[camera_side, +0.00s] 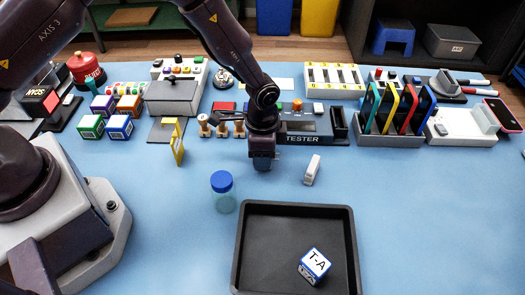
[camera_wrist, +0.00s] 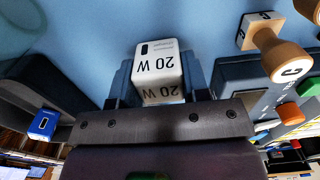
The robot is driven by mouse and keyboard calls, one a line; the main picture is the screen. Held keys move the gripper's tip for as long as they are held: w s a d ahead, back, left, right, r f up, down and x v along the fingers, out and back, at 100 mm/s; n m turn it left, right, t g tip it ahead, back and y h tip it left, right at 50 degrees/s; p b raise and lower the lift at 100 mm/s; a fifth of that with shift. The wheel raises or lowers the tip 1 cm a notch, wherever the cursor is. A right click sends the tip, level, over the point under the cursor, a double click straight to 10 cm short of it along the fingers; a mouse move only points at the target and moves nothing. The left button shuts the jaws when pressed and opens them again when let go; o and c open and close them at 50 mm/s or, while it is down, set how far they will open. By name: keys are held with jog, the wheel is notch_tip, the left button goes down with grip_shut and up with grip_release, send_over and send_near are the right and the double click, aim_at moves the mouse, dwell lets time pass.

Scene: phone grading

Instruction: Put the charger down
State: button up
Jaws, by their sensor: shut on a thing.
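The charger (camera_wrist: 158,65) is a white block marked 20 W, seen in the wrist view between the fingers of my gripper (camera_wrist: 157,88). My gripper is shut on it. In the side view my gripper (camera_side: 263,162) points down over the blue mat, in front of the tester, and the charger is mostly hidden there. I cannot tell whether it touches the mat. A separate small white block (camera_side: 312,170) lies on the mat just right of my gripper.
A black tray (camera_side: 240,245) with a T-A cube (camera_side: 315,264) stands in front. A blue-capped jar (camera_side: 222,190) stands front left of my gripper. The tester (camera_side: 303,139) and wooden stamps (camera_side: 221,126) are behind. The mat front right is clear.

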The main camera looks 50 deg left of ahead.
jog(key=shift+f, duration=0.15)
jog(key=o, duration=1)
jog(key=shift+c, duration=0.2)
